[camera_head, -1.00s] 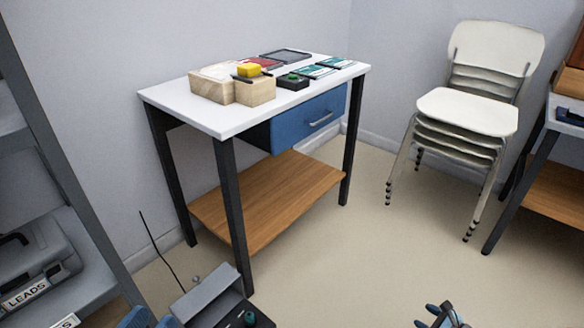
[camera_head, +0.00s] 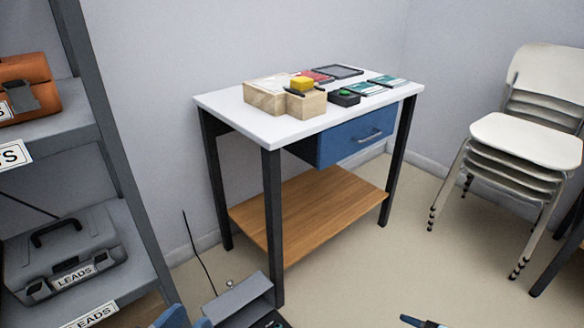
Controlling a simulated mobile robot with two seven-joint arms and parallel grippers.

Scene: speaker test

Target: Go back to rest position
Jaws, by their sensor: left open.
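A blue and dark tip of my right gripper (camera_head: 420,322) shows at the bottom edge, right of centre. Too little of it shows to tell its opening. Both are low, in front of the white-topped table (camera_head: 231,110) and apart from it.
Wooden blocks (camera_head: 268,97), a yellow block (camera_head: 302,83) and a black box with a green button (camera_head: 344,97) sit on the table. A grey shelf (camera_head: 100,160) with a grey LEADS case (camera_head: 62,255) stands at left. Stacked chairs (camera_head: 525,137) stand at right.

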